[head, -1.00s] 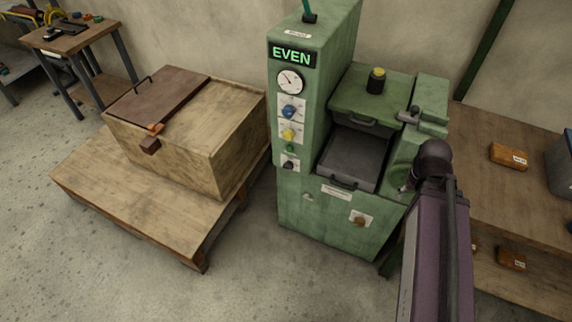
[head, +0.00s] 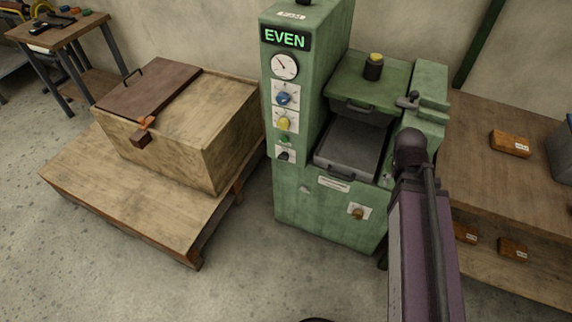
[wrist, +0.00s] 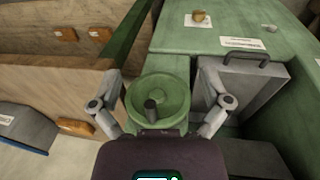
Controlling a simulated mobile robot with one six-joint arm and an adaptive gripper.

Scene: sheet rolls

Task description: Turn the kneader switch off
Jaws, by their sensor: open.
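The green kneader machine (head: 325,205) stands in the middle of the head view, with its display (head: 285,37) reading EVEN. Its front column carries a gauge, a blue knob (head: 284,98), a yellow knob (head: 284,123), a green button (head: 285,139) and a black switch (head: 284,156). Their small labels are too blurred to read. My gripper (wrist: 160,82) is open and empty in the wrist view. Its fingers appear on either side of a green handwheel (wrist: 174,95) with a black handle; I cannot tell whether they touch it. The head view does not show the fingers clearly.
A wooden box (head: 218,135) with a brown lid stands on a low wooden platform (head: 75,182) at the left. A shelf table (head: 480,140) with orange-brown blocks is close at the right. Grey floor is free in front of the machine.

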